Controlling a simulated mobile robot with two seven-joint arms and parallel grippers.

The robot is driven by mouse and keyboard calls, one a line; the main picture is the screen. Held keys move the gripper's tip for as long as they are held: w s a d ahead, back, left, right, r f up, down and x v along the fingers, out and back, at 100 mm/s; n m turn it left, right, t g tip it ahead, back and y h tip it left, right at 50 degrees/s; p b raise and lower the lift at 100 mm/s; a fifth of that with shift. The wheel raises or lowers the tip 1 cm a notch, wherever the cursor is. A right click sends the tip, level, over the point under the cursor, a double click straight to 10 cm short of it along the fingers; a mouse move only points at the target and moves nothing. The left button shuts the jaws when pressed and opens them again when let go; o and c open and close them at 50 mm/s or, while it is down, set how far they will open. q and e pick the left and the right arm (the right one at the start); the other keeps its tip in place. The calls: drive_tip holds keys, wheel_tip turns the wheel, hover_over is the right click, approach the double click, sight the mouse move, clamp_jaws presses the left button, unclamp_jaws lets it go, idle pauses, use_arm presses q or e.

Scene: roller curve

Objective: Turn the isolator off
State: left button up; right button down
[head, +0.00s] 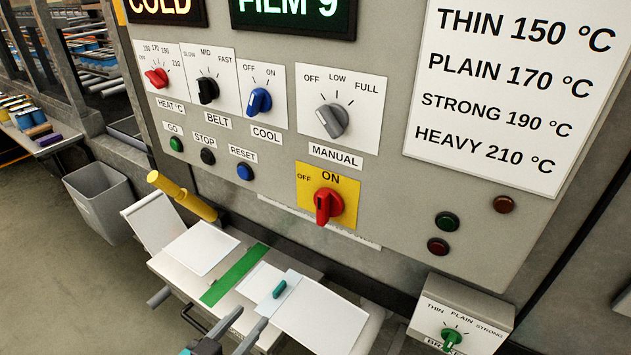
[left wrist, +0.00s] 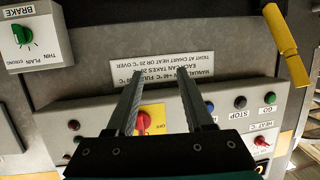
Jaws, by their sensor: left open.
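The isolator is a red rotary knob (head: 328,205) on a yellow plate (head: 345,184) low on the grey panel. OFF is marked at its left and ON at its top; the handle stands roughly upright, in line with ON. My left gripper (head: 251,316) is open and empty at the bottom of the head view, below and left of the knob. In the left wrist view, which is upside down, the yellow plate (left wrist: 153,113) shows between the open fingers (left wrist: 160,75). The red knob there is partly hidden by one finger. My right gripper is not in view.
Above are heat, belt, cool and manual knobs (head: 333,120) and GO, STOP and RESET buttons (head: 208,156). A ledge with white sheets (head: 320,315) lies below. A yellow handle (head: 182,195) sticks out at left. A brake box (head: 460,315) stands lower right.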

use_arm(q)
drive_tip(key=s+d+r+m+t+h+p, duration=0.1)
drive_tip(key=d+r+h, duration=0.1)
drive_tip(key=r, duration=0.7)
drive_tip(key=s+d+r+m+t+h+p, duration=0.1)
drive_tip(key=d+r+h+p, duration=0.15)
drive_tip(key=r, duration=0.65)
drive_tip(key=p, duration=0.1)
approach(319, 201)
drive_tip(key=shift+y, duration=0.45)
drive_tip(key=x, duration=0.8)
drive_tip(key=shift+w+d+r, duration=0.2)
drive_tip(key=shift+d+r, duration=0.05)
drive_tip(key=shift+d, duration=0.15)
clamp_jaws()
